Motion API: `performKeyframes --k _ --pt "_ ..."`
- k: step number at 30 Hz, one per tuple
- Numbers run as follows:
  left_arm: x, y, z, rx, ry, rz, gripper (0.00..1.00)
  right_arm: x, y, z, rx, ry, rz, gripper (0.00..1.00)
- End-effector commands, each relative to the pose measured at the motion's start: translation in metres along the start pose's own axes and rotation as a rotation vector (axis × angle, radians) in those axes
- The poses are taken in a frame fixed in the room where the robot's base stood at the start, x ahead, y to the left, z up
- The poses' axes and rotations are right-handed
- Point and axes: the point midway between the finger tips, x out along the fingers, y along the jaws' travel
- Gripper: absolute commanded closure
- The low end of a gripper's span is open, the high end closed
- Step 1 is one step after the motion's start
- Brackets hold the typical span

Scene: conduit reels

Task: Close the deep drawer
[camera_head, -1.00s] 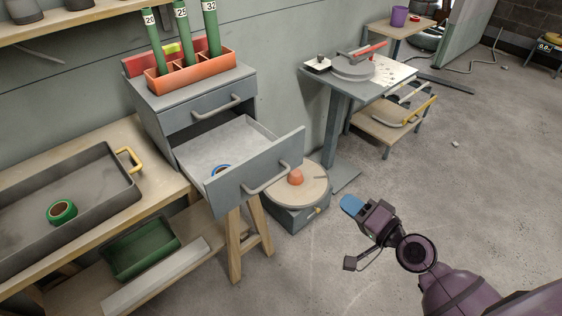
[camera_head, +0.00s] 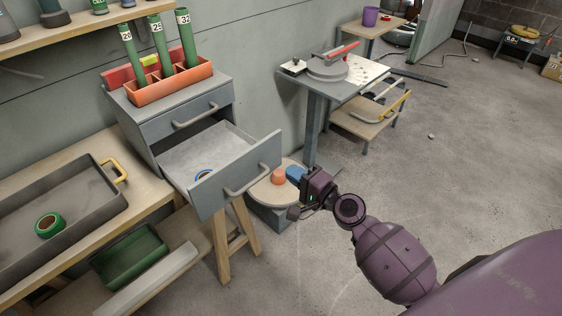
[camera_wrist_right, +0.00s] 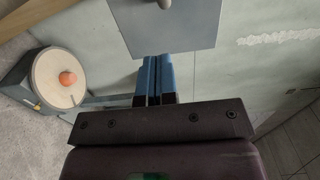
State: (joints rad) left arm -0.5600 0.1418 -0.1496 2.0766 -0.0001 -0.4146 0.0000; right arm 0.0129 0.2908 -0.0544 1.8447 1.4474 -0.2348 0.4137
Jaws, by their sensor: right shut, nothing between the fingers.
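The deep drawer (camera_head: 236,178) is the lower drawer of a grey cabinet and stands pulled far out. My right gripper (camera_head: 290,173) is shut and empty, with blue fingertips, just to the right of the drawer front in the head view. In the right wrist view, the shut blue fingers (camera_wrist_right: 154,76) point toward a grey panel (camera_wrist_right: 172,30), seemingly the drawer front, with a knob-like handle end at the top. Whether they touch it I cannot tell. My left gripper is not in view.
The shut upper drawer (camera_head: 187,119) sits above it, and an orange rack (camera_head: 170,87) with green tubes stands on top. A round-topped stool-like unit (camera_head: 268,195) with an orange knob is behind my gripper. A bench with a grey tray (camera_head: 103,212) is at left.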

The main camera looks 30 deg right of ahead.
Motion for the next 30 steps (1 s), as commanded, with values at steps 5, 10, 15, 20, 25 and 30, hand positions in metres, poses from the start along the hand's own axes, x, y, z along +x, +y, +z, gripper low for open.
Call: performKeyframes --k 5,10,15,20,25,30 --pt "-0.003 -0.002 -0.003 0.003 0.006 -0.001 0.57 0.029 -0.002 0.0 0.0 -0.001 -0.003 1.0" --pt "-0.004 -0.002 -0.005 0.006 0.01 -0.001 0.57 0.046 0.0 0.0 -0.001 0.0 0.0 1.0" --pt "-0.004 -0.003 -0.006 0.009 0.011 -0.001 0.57 0.053 0.001 0.0 -0.001 0.0 0.001 1.0" --pt "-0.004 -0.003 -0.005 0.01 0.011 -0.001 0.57 0.053 0.001 0.0 -0.001 0.0 0.001 1.0" --pt "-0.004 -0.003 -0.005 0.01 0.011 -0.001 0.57 0.053 0.001 0.0 -0.001 0.0 0.001 1.0" --pt "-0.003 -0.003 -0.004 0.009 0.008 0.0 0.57 0.06 0.001 0.0 -0.001 -0.001 0.0 1.0"
